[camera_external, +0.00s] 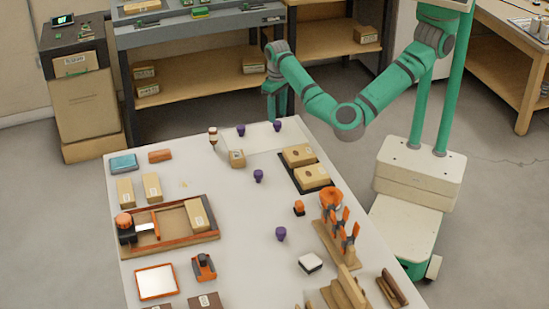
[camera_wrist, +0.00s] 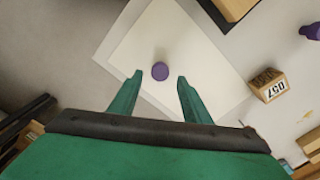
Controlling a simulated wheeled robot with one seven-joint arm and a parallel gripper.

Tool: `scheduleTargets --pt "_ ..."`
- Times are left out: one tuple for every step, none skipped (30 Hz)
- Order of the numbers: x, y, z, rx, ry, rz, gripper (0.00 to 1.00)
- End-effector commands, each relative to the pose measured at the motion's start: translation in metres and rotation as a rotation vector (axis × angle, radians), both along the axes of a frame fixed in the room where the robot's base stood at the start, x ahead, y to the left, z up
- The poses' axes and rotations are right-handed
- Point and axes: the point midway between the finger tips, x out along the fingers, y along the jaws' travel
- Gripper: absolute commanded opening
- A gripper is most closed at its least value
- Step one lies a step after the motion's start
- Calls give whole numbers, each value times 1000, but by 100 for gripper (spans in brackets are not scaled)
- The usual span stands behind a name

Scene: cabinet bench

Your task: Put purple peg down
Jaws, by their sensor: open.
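A purple peg (camera_external: 277,127) stands on the white sheet at the far edge of the table, just below my gripper (camera_external: 277,112). In the wrist view the purple peg (camera_wrist: 160,71) shows between the two green fingertips, with clear gaps on both sides. My gripper is open and holds nothing. Other purple pegs stand on the table: one at the far edge left of the gripper (camera_external: 241,130), one in the middle (camera_external: 258,176) and one nearer the front (camera_external: 280,233).
A small cardboard box (camera_external: 237,158) sits at the near edge of the white sheet (camera_wrist: 200,50). A black tray (camera_external: 313,186) with boxes lies to the right. The table's middle is mostly clear.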

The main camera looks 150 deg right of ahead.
Motion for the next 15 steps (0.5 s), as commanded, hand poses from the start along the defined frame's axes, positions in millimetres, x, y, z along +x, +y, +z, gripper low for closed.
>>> scheduleTargets --pt "0 -1 11 -3 0 -2 44" --pt "0 -1 17 -3 -1 -2 44" --pt "0 -1 24 -3 0 -2 44" --pt "0 -1 30 -2 -1 -1 44" --pt "0 -1 35 -3 0 -1 44" --pt "0 -1 40 -3 -1 -1 44" --pt "0 -1 45 -2 -2 -1 44" --pt "0 -1 48 -2 -2 0 44" --pt "0 -1 52 -2 -1 0 44" --pt "0 0 55 -1 0 0 44" --pt "0 0 57 -1 0 0 44" --pt "0 0 60 -1 0 0 44" --pt "0 0 61 -1 -1 0 44" --pt "0 0 62 -1 -1 0 44" --pt "0 0 64 0 -1 0 44"
